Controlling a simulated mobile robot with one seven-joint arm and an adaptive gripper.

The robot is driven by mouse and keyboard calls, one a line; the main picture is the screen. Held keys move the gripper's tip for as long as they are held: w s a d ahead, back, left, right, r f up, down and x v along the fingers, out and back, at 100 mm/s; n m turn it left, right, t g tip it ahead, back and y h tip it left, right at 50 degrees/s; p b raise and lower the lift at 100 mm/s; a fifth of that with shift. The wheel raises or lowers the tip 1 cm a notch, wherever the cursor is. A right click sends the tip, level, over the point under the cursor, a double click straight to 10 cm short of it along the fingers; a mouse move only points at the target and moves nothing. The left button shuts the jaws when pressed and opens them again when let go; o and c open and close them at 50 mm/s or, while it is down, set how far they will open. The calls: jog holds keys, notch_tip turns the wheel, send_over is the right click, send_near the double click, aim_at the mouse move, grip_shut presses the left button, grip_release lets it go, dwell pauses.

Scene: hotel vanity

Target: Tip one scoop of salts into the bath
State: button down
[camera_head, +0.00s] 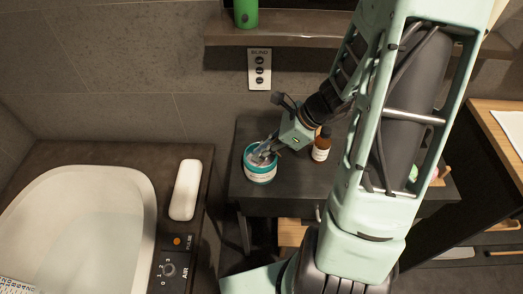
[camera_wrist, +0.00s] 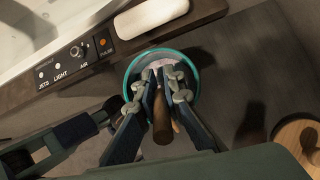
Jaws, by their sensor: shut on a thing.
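The salts jar (camera_head: 261,177), white with a teal rim, stands open on the dark side table; in the wrist view its teal rim (camera_wrist: 150,54) circles my fingertips. My gripper (camera_head: 264,155) reaches down to the jar mouth. In the wrist view my gripper (camera_wrist: 158,88) is shut on a scoop with a brown handle (camera_wrist: 162,122). The scoop's head is hidden by the fingers, so I cannot tell whether it holds salts. Pale contents show inside the jar. The white bath (camera_head: 85,210) lies to the left; its corner shows in the wrist view (camera_wrist: 50,25).
A white bar-like block (camera_head: 186,190) lies on the bath's dark surround, between bath and jar. A control panel (camera_head: 172,265) is in front of it. A brown bottle (camera_head: 321,145) stands right of the jar. A green cylinder (camera_head: 246,12) sits on the shelf above.

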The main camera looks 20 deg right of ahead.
jog(key=shift+d+f+y+b, duration=0.2)
jog(key=shift+f+y+b, duration=0.05)
jog(key=shift+y+b, duration=0.05)
jog(key=shift+s+d+r+t+y+b, duration=0.1)
jog(key=shift+d+r+t+y+b, duration=0.15)
jog(key=shift+r+y+b, duration=0.25)
jog(key=shift+d+r+t+y+b, duration=0.2)
jog(key=shift+r+t+y+b, duration=0.1)
jog(key=shift+y, duration=0.3)
jog(key=shift+a+r+p, duration=0.1)
jog(key=shift+r+p, duration=0.7)
jog(key=shift+r, duration=0.1)
jog(key=shift+y, duration=0.6)
jog(key=shift+s+d+r+p, duration=0.15)
jog(key=shift+r+p, duration=0.6)
jog(key=shift+r, duration=0.4)
jog(key=shift+w+d+r+p, duration=0.1)
jog(key=shift+r+p, duration=0.6)
jog(key=shift+r, duration=0.4)
jog(key=shift+s+d+r+t+y, duration=0.15)
jog(key=shift+r+t+y, duration=0.1)
jog(key=shift+r+y, duration=0.3)
jog(key=shift+d+r+t+y, duration=0.15)
jog(key=shift+r+t+y, duration=0.05)
jog(key=shift+r+y, duration=0.35)
